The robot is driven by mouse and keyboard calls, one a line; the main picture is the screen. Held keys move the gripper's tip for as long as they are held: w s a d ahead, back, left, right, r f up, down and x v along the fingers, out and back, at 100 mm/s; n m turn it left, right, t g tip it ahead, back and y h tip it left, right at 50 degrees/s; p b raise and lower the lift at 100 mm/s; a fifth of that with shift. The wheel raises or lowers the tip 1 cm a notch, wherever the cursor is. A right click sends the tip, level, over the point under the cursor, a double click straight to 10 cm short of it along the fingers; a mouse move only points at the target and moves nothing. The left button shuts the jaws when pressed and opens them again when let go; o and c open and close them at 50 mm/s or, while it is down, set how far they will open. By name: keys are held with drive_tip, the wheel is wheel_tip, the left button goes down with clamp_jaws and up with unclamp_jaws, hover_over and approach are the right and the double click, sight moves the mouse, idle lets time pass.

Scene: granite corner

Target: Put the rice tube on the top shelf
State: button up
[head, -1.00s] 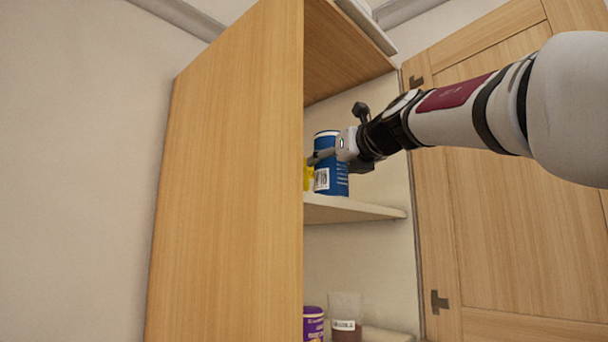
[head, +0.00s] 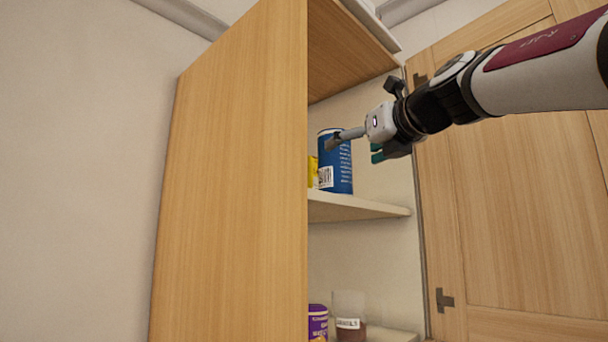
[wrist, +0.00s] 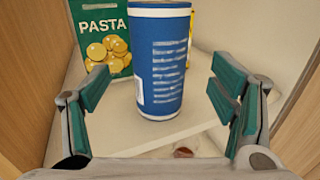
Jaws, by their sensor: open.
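A blue tube (head: 338,172) with a white label panel, which I take to be the rice tube, stands upright on a pale cabinet shelf (head: 350,208). The wrist view also shows the tube (wrist: 160,62), though its small print is too blurred to read. My gripper (head: 356,146) is open and empty in front of the tube in the head view. In the wrist view my gripper's fingers (wrist: 163,88) are spread wide, one on each side of the tube, with the tube beyond them. The tube's base rests on the shelf.
A green pasta box (wrist: 100,40) stands behind and left of the tube. A purple container (head: 318,322) and a clear jar (head: 348,315) are on a lower shelf. A wooden board (head: 345,50) lies above. Open doors flank the cabinet, the left one (head: 235,180) hiding part of it.

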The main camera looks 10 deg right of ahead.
drive_tip(key=s+d+m+t+h, duration=0.25)
drive_tip(key=s+m, duration=0.35)
drive_tip(key=m, duration=0.5)
drive_tip(key=s+d+f+m+g+h, duration=0.3)
drive_tip(key=f+m, duration=0.7)
drive_tip(key=f, duration=0.2)
drive_tip(key=s+d+f+m+g+h, duration=0.2)
drive_tip(key=d+f+m+g+h, duration=0.1)
drive_tip(key=f+m, duration=0.75)
drive_tip(key=s+a+f+m+g+y, duration=0.2)
drive_tip(key=s+f, duration=0.5)
drive_tip(key=f, duration=0.6)
drive_tip(key=s+a+f+m+g+y, duration=0.2)
drive_tip(key=s+a+f+m+g, duration=0.3)
drive_tip(key=f, duration=0.8)
drive_tip(key=s+a+g, duration=0.1)
drive_tip(key=s+a, duration=0.2)
drive_tip(key=shift+s+f+g, duration=0.15)
drive_tip(key=shift+f+g, duration=0.05)
drive_tip(key=shift+g, duration=0.15)
drive_tip(key=shift+y, duration=0.25)
